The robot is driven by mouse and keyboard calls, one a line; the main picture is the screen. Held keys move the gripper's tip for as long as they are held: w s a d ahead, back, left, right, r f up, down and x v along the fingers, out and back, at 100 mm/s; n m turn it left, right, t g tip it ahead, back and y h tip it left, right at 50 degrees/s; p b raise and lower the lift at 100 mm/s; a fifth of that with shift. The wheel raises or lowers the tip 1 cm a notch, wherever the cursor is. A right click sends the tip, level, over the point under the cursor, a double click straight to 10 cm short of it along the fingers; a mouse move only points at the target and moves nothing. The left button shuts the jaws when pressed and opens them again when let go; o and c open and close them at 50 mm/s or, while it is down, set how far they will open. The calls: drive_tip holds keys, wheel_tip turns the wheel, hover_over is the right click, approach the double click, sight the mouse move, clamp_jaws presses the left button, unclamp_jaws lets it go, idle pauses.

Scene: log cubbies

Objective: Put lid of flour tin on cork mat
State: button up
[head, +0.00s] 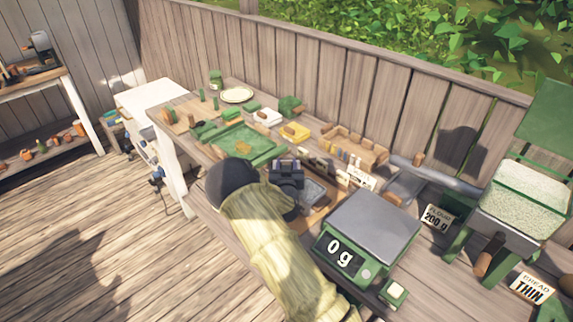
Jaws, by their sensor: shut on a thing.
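My gripper (287,178) is above the workbench, seen from behind, with its fingers mostly hidden by its own body. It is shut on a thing. A grey, flat, rimmed piece (314,189) shows right at its fingers and seems to be the lid, though I cannot be sure. A brown flat patch (319,213) just below that piece may be the cork mat, partly hidden by my arm. I cannot make out the flour tin for certain.
A green scale (372,232) reading 0 g stands close right of my gripper. A green tray (240,145) lies to the left, a wooden rack (355,150) behind. A green bin of pale grain (525,190) stands far right. Small cards and blocks crowd the bench.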

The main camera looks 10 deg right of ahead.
drive_tip(key=o, duration=0.9)
drive_tip(key=shift+f, duration=0.15)
drive_tip(key=shift+o, duration=0.2)
drive_tip(key=shift+r, duration=0.3)
drive_tip(key=shift+s+f, duration=0.15)
drive_tip(key=shift+s, duration=0.15)
drive_tip(key=b+v, duration=0.2)
drive_tip(key=v, duration=0.9)
drive_tip(key=shift+s, duration=0.2)
